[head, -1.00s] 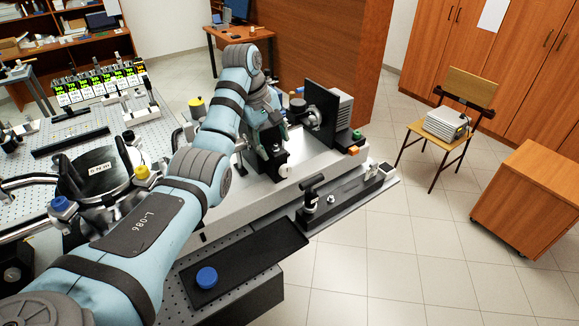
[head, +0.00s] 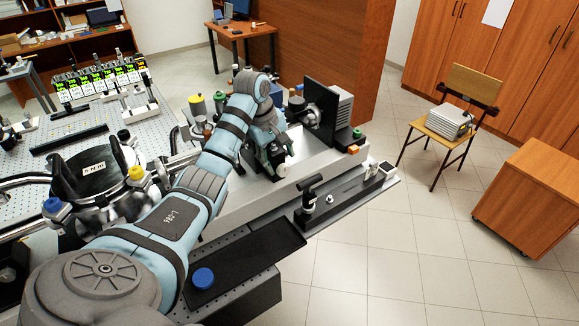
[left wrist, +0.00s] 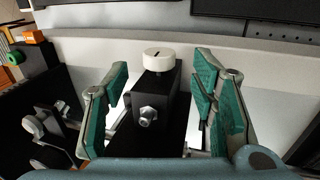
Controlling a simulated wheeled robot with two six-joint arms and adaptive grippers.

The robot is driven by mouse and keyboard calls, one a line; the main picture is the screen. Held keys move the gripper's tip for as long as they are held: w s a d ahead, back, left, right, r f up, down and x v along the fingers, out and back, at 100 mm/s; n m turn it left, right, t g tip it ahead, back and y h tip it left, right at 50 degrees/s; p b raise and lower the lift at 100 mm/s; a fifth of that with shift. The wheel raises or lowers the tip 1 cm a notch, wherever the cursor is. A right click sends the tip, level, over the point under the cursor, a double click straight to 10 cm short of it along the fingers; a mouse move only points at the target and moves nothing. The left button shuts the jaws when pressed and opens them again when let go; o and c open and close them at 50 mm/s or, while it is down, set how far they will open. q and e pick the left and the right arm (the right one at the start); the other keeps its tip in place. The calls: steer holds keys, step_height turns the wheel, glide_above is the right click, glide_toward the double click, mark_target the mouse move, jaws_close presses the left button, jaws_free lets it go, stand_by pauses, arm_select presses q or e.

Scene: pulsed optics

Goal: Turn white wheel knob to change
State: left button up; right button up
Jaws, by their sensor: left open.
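The white wheel knob (left wrist: 159,61) sits on top of a black block (left wrist: 155,95) with a metal fitting on its near face. In the head view the knob (head: 281,170) shows as a small white disc just beside my left gripper (head: 268,152). In the left wrist view my left gripper (left wrist: 163,76) is open. Its two green-padded fingers stand on either side of the block, with visible gaps. The knob lies between and slightly beyond the fingertips, and no finger appears to touch it. My right gripper is not in view.
A black plate (head: 321,105) with a lens mount stands right of the gripper. A black T-handled device (head: 310,190) sits on the front rail. A blue-capped post (head: 203,278) stands on a black strip. An optical table with several displays (head: 100,80) is at left.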

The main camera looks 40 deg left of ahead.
mark_target(280, 170)
arm_select(q)
steer(key=shift+x, duration=2.4)
steer(key=c, duration=1.1)
steer(key=shift+c, duration=0.2)
steer(key=shift+t, duration=0.4)
steer(key=shift+s+f+t+h, duration=0.15)
steer(key=shift+t+h, duration=0.1)
steer(key=shift+t, duration=0.3)
steer(key=shift+s+f+t+h, duration=0.15)
steer(key=shift+t+h, duration=0.1)
steer(key=shift+t, duration=0.3)
steer(key=shift+s+t+h, duration=0.1)
steer(key=shift+t+h, duration=0.4)
steer(key=shift+t, duration=1.3)
